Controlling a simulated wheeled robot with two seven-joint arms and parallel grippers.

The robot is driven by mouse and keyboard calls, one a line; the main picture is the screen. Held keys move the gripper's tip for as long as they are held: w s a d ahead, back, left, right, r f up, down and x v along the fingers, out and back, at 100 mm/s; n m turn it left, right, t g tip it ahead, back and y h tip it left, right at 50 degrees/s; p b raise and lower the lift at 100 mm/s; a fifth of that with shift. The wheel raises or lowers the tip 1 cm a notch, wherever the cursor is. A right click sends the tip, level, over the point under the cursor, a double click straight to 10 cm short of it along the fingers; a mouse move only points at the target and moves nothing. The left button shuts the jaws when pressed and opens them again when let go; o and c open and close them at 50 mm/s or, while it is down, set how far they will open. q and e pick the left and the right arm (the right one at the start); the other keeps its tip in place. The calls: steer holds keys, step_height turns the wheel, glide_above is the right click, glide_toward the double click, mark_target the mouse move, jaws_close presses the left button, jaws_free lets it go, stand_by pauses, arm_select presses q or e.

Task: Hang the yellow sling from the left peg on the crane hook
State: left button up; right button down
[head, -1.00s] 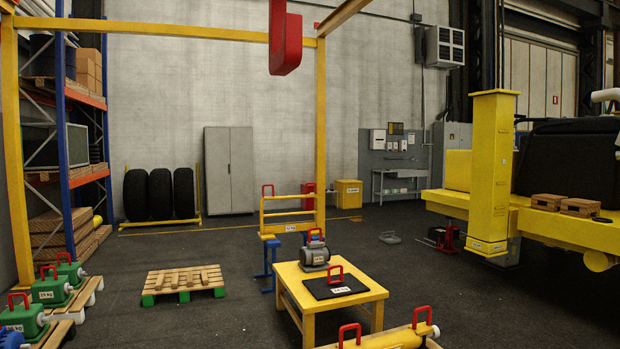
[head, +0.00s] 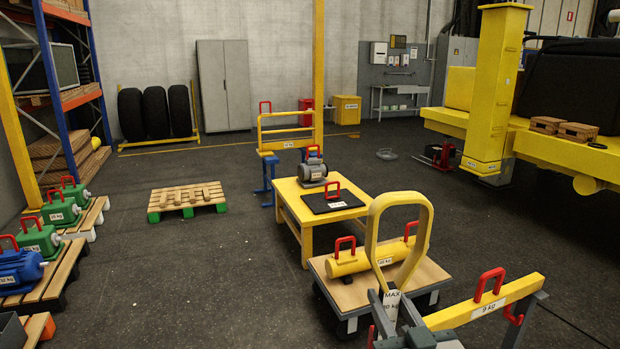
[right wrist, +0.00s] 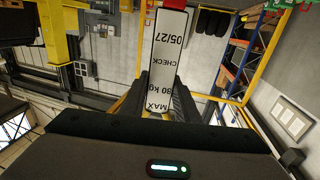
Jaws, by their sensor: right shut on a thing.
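The yellow sling (head: 430,215) is a closed loop standing upright above my right gripper (head: 391,305). The gripper is shut on the lower end of the sling, at its white tag marked MAX 80 kg. In the right wrist view the sling's white tag (right wrist: 167,50) lies between the dark fingers of the right gripper (right wrist: 160,88). The loop stands in front of the yellow cylinder on the cart. The crane hook and left peg cannot be made out now. My left gripper is not in view.
A cart (head: 345,292) carries a yellow cylinder (head: 352,262) with red handles. A yellow beam (head: 460,314) rests on a grey stand at the lower right. A yellow table (head: 293,207) stands behind the cart. Open floor (head: 190,280) lies left of the cart.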

steer(key=w+a+r+y, duration=0.1)
steer(key=r, duration=0.3)
steer(key=w+a+r+n+p, duration=0.1)
steer(key=r, duration=0.3)
steer(key=w+a+r+y+p, duration=0.1)
steer(key=a+r, duration=0.1)
steer(key=r, duration=0.2)
steer(key=shift+r+n+y, duration=0.15)
steer(key=shift+n+y, duration=0.15)
steer(key=s+a+r+n+g+y+p, duration=0.1)
steer(key=s+a+r+p, duration=0.1)
steer(key=r, duration=0.7)
steer(key=s+a+r+n+g+y+p, duration=0.1)
steer(key=s+a+r+y+p, duration=0.1)
steer(key=r, duration=0.7)
steer(key=s+a+r+n+g+y+p, duration=0.1)
steer(key=s+a+r+y+p, duration=0.1)
steer(key=a+r, duration=0.4)
step_height(320, 180, up, 4)
steer(key=shift+s+f+n, duration=0.15)
steer(key=shift+s+n, duration=0.25)
steer(key=shift+s, duration=0.45)
steer(key=shift+w+a+p, duration=0.15)
steer(key=shift+p, duration=0.2)
